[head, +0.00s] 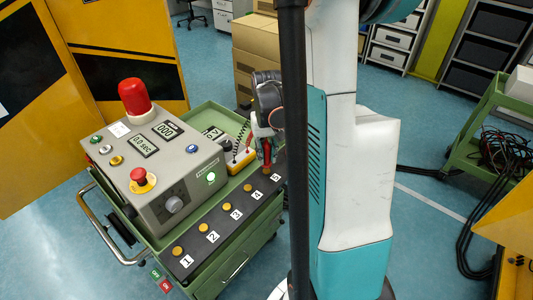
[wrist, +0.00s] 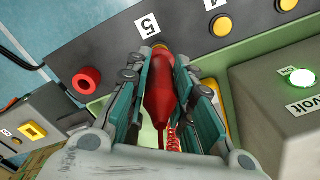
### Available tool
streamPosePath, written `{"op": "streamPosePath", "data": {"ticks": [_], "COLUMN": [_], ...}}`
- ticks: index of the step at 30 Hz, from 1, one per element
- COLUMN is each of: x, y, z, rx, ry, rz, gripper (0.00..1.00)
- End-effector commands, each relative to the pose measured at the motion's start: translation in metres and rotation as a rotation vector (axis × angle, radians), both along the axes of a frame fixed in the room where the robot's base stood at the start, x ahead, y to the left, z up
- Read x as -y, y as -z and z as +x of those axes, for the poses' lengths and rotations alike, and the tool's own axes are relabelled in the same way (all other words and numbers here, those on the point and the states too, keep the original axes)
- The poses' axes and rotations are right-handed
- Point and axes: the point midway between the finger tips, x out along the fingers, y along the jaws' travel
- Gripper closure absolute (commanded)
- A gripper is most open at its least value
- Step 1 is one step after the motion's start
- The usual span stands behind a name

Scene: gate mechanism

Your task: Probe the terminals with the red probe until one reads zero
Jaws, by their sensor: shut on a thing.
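My gripper (wrist: 168,85) is shut on the red probe (wrist: 160,90), with one finger on each side of it. The probe also shows in the head view (head: 266,153), over the far end of the terminal strip. Its tip points at the yellow terminal beside label 5 (wrist: 147,25). The tip looks at or very close to that terminal, but I cannot tell if they touch. The black terminal strip (head: 226,215) carries yellow terminals with labels 1 to 5.
The grey box (head: 150,165) has a red lamp (head: 135,97), a red stop button (head: 139,175), and a lit green light (head: 211,177). A yellow block (head: 241,161) sits near the probe. The green cart (head: 250,235) has free floor in front.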

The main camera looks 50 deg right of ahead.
Motion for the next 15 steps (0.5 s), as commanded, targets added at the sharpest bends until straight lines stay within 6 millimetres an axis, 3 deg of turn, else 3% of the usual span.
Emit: {"op": "streamPosePath", "data": {"ticks": [15], "x": [0.0], "y": [-0.04], "z": [0.0], "rx": [0.0], "ry": [0.0], "rz": [0.0], "gripper": [1.0]}}
